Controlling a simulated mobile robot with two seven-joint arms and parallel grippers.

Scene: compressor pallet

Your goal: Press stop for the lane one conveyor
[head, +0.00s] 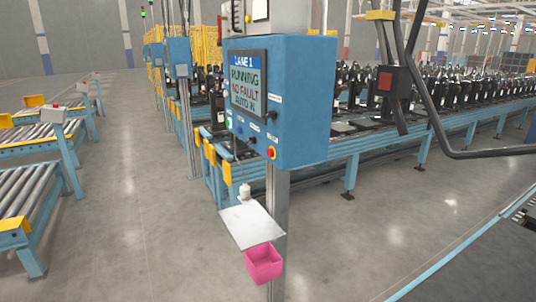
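A blue control box (303,100) stands on a grey post in the middle of the head view. Its screen (248,82) reads LANE 1, RUNNING, NO FAULT and a last line that looks like AUTO IN. Below the screen, a lit green button (229,123) sits at the left edge of the face. Small dark controls and labels sit to its right, too small to read. A red knob on a yellow ring (271,153) is at the lower right of the face. Neither of my grippers is in view.
Below the box, a white shelf (252,228) holds a small white bottle (245,192), with a pink bin (264,263) under it. A conveyor (400,142) carrying dark compressors runs behind. Dark bent tubing (438,130) hangs at right. Roller conveyors (30,180) stand left; floor between is clear.

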